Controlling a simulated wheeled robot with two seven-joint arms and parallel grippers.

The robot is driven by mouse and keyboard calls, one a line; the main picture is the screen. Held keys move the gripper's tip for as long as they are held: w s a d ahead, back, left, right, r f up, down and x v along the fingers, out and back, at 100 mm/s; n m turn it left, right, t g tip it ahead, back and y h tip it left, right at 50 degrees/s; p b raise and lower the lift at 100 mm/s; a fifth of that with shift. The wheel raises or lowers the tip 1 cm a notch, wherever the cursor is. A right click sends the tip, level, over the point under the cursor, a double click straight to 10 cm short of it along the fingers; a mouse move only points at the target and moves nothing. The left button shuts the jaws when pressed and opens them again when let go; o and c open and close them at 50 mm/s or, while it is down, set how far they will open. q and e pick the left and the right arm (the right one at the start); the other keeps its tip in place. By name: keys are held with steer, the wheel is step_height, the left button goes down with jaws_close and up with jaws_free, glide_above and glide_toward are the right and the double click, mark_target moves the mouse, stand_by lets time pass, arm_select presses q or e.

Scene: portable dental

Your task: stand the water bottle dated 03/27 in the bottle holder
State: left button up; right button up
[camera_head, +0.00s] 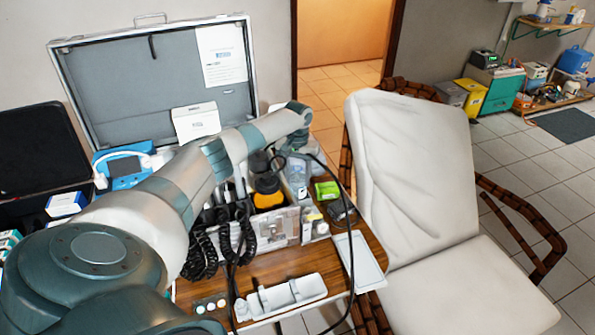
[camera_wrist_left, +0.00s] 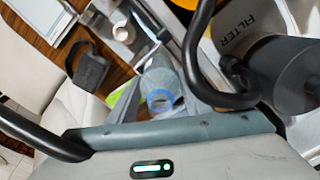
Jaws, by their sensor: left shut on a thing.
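My left gripper (camera_wrist_left: 160,98) reaches over the metal dental case from the left. It is shut on a grey-blue, see-through bottle with a blue ring (camera_wrist_left: 160,101). In the head view this bottle (camera_head: 297,174) shows at the right end of the case, below my wrist, partly hidden by the gripper. No date on it can be read. I cannot tell whether its base is free or rests in something. The bottle holder cannot be told apart from the crowded case parts. My right gripper is not in view.
The dental case (camera_head: 276,228) has coiled black hoses and a yellow-orange container (camera_head: 268,190). A black hose loops close to my left gripper. A bright green box (camera_head: 327,190) stands to its right. White trays (camera_head: 285,296) lie at the table's front. A white chair (camera_head: 415,160) stands right.

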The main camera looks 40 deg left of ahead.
arm_select(q)
steer(key=o, duration=1.4)
step_height(320, 180, up, 18)
steer(key=b, duration=0.3)
steer(key=shift+f, duration=0.25)
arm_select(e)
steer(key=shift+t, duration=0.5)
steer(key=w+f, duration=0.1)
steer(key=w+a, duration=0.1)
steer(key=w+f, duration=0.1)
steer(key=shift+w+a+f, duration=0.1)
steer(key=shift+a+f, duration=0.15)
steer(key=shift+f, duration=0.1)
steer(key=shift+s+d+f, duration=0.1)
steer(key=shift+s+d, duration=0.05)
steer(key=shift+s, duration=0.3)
